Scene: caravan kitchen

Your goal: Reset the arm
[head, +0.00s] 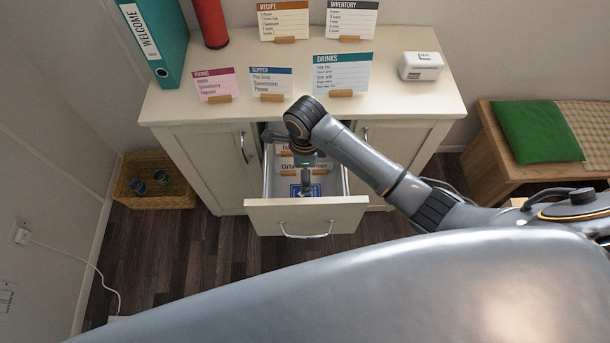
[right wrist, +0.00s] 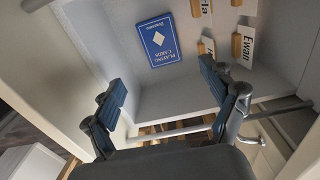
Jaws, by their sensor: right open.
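My right arm reaches in from the right in the head view, and its gripper (head: 305,180) is over the open drawer (head: 270,212). In the right wrist view the right gripper (right wrist: 165,97) has its two fingers wide apart with nothing between them. A blue pack of playing cards (right wrist: 160,40) lies on the drawer floor beyond the fingers, apart from them. The pack also shows in the head view (head: 312,190), partly hidden by the gripper. My left gripper is not in view.
Name cards in wooden holders (right wrist: 243,42) stand in the drawer. The cabinet top (head: 400,105) bears several label cards, a teal binder (head: 160,40), a red cylinder (head: 210,22) and a white box (head: 420,66). A wicker basket (head: 128,190) and a bench (head: 495,155) flank the cabinet.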

